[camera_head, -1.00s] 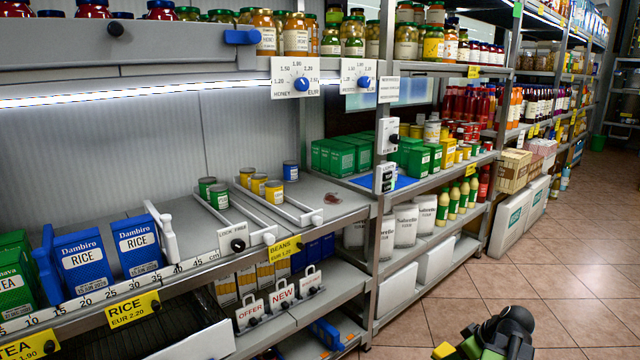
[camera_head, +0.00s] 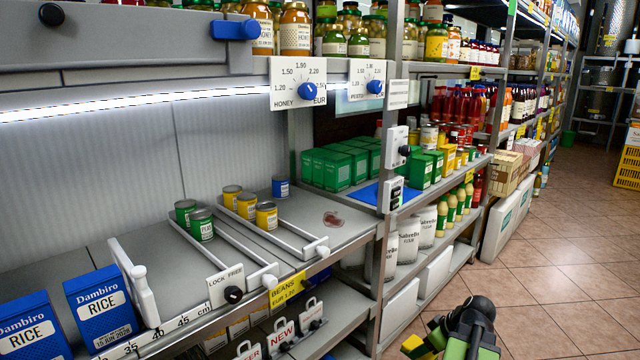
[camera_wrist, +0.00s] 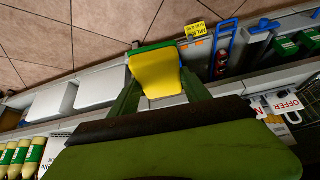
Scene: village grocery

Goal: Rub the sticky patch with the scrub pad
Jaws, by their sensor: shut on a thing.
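The sticky patch (camera_head: 334,219) is a small reddish-brown stain on the grey shelf, right of the can lanes and near the front edge. My gripper (camera_head: 440,340) is low at the bottom of the head view, right of the patch and well apart from it, over the floor. It is shut on the scrub pad (camera_head: 414,343), which is yellow with a green layer. In the wrist view the pad (camera_wrist: 156,75) shows between the two dark green fingers (camera_wrist: 160,92). The patch is not visible in the wrist view.
A blue can (camera_head: 280,187) stands behind the patch, and yellow cans (camera_head: 266,216) stand in a lane to its left. A shelf post (camera_head: 384,190) with white switch boxes (camera_head: 397,147) rises right of it. The tiled floor (camera_head: 550,270) is clear.

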